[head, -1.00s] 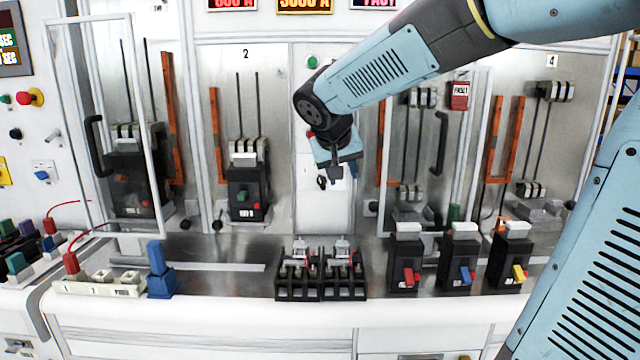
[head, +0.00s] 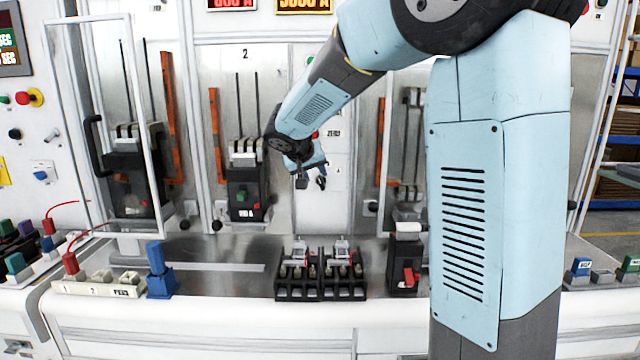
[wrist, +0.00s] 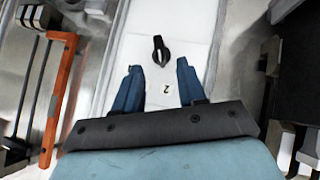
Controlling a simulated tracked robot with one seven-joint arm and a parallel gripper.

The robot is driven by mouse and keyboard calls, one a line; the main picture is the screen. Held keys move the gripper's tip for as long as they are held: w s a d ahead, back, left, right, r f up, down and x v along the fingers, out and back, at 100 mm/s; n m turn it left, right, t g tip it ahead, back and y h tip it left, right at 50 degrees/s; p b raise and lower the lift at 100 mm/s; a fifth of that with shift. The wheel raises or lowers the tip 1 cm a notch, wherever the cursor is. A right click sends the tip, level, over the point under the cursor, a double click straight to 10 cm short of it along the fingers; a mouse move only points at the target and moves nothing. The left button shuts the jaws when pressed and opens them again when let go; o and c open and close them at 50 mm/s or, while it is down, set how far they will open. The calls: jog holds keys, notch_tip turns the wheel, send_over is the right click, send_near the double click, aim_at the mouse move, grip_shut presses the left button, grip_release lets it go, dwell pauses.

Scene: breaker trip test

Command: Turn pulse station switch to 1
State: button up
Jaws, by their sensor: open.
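A black rotary switch knob sits on a narrow white panel, seen in the wrist view (wrist: 160,52) and beside my gripper in the head view (head: 321,182). I take it for the pulse station switch. My gripper (wrist: 158,67) is open and empty, its two blue fingers pointing at the panel. In the wrist view the knob shows just beyond the fingertips, roughly centred between them. A mark "2" (wrist: 167,88) shows upside down between the fingers. In the head view my gripper (head: 303,180) hangs in front of the panel; I cannot tell the exact gap to the knob.
A black breaker (head: 246,185) stands in bay 2 left of the panel. An orange bar (wrist: 57,95) runs left of the fingers in the wrist view. A black twin-pole base (head: 320,290) and a breaker with a red lever (head: 405,265) sit on the bench below.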

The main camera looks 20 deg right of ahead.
aim_at(320, 182)
jog(key=x, duration=0.7)
jog(key=shift+c, duration=0.4)
grip_shut()
